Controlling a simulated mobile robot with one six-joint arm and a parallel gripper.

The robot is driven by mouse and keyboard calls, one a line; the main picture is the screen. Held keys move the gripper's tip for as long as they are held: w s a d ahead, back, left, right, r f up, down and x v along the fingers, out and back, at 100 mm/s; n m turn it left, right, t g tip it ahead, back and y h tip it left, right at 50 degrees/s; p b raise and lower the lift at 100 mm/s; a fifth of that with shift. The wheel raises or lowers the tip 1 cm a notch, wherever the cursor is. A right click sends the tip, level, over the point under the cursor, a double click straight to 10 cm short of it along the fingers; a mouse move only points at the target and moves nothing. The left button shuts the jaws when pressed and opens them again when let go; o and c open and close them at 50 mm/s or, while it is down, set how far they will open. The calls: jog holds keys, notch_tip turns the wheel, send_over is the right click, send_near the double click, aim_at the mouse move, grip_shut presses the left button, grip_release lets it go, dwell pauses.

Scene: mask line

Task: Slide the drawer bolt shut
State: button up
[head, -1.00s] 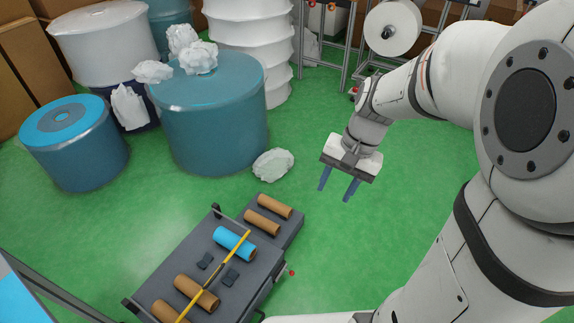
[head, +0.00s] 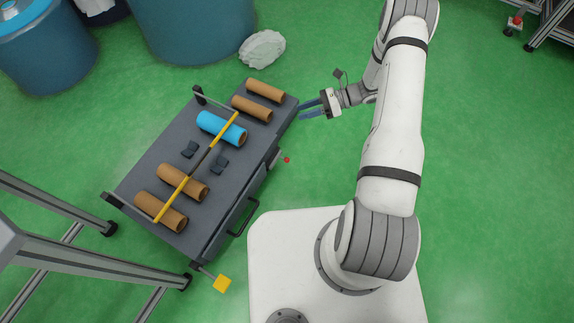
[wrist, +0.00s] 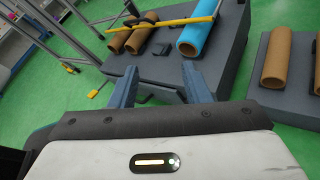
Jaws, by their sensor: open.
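The grey cart (head: 150,187) stands with its drawer side facing my base. A dark drawer handle (head: 243,217) shows on that side. A small red tip (head: 286,160) by a pale fitting on the same side looks like the bolt's knob; how far the bolt is slid cannot be told. My gripper (head: 302,110) is open and empty, beside the cart's far right corner and above the red tip in the picture. In the wrist view its two blue fingers (wrist: 160,77) stand apart, pointing at the cart. I cannot make out the bolt there.
Brown rolls (head: 182,182) and a blue roll (head: 221,127) lie on the cart top under a yellow and black bar (head: 205,160). A yellow block (head: 222,284) on a rod sticks out at the near corner.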

notch_tip(320, 180, down, 18)
jog(key=s+m+t+y+b, duration=0.1)
jog(key=m+t+y+b, duration=0.1)
jog(key=m+t+b, duration=0.6)
jog(key=m, duration=0.4)
send_near(287, 160)
jog(key=w+a+f, duration=0.1)
jog(key=w+a, duration=0.1)
jog(key=b+x, duration=0.1)
jog(key=x, duration=0.6)
jog(key=shift+s+a+b, duration=0.15)
jog(key=shift+a+b, duration=0.2)
jog(key=shift+a, duration=0.05)
jog(key=shift+c, duration=0.2)
grip_shut()
